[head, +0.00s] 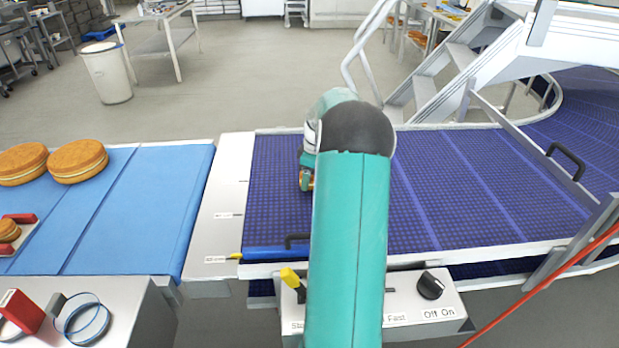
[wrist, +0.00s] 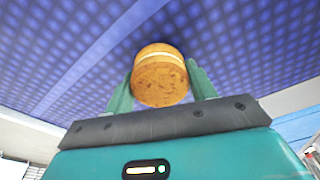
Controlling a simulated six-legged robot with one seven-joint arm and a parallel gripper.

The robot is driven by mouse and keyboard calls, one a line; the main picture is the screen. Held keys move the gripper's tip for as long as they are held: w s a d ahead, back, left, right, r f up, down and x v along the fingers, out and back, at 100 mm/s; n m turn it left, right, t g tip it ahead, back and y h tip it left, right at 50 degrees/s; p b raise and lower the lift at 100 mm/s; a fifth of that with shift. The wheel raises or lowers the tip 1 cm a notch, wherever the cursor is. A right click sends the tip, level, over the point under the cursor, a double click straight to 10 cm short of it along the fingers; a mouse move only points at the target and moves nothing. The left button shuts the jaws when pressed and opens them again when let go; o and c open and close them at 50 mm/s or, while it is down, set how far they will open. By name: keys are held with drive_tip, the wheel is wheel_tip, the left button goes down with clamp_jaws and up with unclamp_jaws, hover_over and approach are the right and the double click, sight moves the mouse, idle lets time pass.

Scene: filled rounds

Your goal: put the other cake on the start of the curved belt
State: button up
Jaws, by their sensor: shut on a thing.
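In the wrist view a round golden cake with a pale filling line (wrist: 160,80) is between the green fingers of my gripper (wrist: 161,86), which is shut on it. Behind it is the purple-blue mesh of the curved belt (wrist: 245,40). In the head view this belt (head: 450,190) runs right and bends away at the upper right. My arm hides most of my gripper (head: 306,178) there, over the belt's left part. I cannot tell whether the held cake touches the belt. Two larger filled cakes, one at the edge (head: 22,164) and one beside it (head: 78,161), lie on the flat blue belt.
The flat blue belt (head: 140,205) ends at a pale metal plate (head: 222,190). A small round (head: 8,230) sits between red pieces at the left edge. A raised side rail with a black handle (head: 567,160) crosses the curved belt. A control box (head: 431,300) stands in front.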

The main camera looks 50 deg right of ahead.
drive_tip(key=shift+f, duration=0.3)
drive_tip(key=shift+f, duration=0.2)
drive_tip(key=o, duration=0.7)
drive_tip(key=shift+r, duration=0.1)
drive_tip(key=r, duration=0.4)
drive_tip(key=s+r, duration=0.1)
drive_tip(key=r, duration=0.7)
drive_tip(key=shift+s+d+r, duration=0.1)
drive_tip(key=shift+s+d, duration=0.15)
drive_tip(key=shift+s, duration=0.1)
